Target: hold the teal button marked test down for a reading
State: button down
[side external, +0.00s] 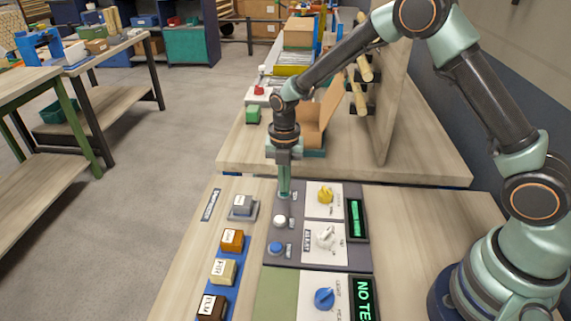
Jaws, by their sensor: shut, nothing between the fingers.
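My gripper (284,190) is shut and points straight down over the upper left part of the dark control panel (292,256). Its tips are at or just above the panel surface, above a white button (280,220) and a blue button (276,248) in the picture. I cannot make out a teal button; the fingertips cover that spot, and I cannot tell whether they touch or press anything. A display (363,300) at the lower right shows green letters starting "NO TE", cut off by the frame. Another display (357,218) has green marks too small to read.
Yellow (326,194), white (325,237) and blue (324,298) knobs stand right of the buttons. Several labelled blocks (232,240) sit on a blue strip at left. An upright wooden board (392,90) and an open cardboard box (318,125) stand behind.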

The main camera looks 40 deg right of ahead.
jog(key=shift+f, duration=0.9)
jog(key=shift+s+f, duration=0.1)
jog(key=shift+s, duration=0.15)
dwell(0.9)
notch_tip(320, 180, up, 15)
jog(key=w, duration=0.1)
dwell(0.5)
jog(key=shift+f, duration=0.1)
